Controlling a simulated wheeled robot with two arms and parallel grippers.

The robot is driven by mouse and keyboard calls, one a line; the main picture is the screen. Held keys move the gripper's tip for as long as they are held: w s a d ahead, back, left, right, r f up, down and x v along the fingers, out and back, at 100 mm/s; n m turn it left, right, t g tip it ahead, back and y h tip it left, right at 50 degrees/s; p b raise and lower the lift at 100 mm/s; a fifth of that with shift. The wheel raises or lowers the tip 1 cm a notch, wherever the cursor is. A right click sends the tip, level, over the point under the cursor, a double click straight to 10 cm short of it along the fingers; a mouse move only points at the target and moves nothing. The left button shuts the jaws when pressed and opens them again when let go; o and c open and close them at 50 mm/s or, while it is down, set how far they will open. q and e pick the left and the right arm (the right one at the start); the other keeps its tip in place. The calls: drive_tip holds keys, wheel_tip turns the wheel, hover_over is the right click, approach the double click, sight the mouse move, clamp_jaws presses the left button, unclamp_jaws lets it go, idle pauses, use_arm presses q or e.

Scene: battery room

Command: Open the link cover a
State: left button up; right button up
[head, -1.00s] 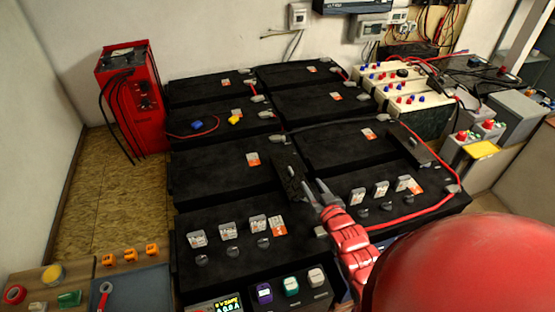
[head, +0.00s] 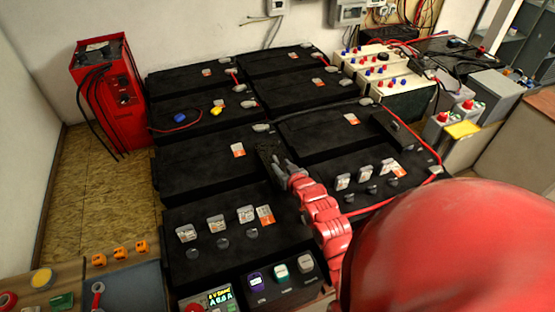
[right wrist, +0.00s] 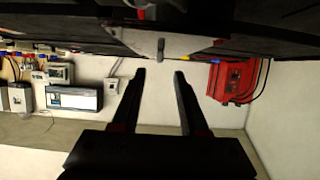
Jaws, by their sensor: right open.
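A black link cover (head: 267,153) sits over the gap in the middle of the battery bank, between the left and right battery columns. I cannot tell which cover is marked a, or whether this one is tilted up. My right gripper (head: 284,168) is at its right edge, fingers pointing at it; contact cannot be told. In the right wrist view the two fingers (right wrist: 160,76) are apart with nothing between them. A small grey upright tab (right wrist: 160,48) shows just beyond the tips. A similar black cover (head: 390,128) lies on the right column. My left gripper is not in view.
Black batteries (head: 205,164) fill the middle, with grey terminals and a red cable along the right. A red charger (head: 108,95) stands at left; it also shows in the right wrist view (right wrist: 234,80). A meter (head: 212,300) is at the front. My red arm blocks the lower right.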

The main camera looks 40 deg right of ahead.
sight(277, 159)
drive_tip(key=x, duration=0.5)
drive_tip(key=shift+s, duration=0.1)
drive_tip(key=shift+w, duration=0.25)
drive_tip(key=shift+d+f, duration=0.1)
clamp_jaws()
idle(1.1)
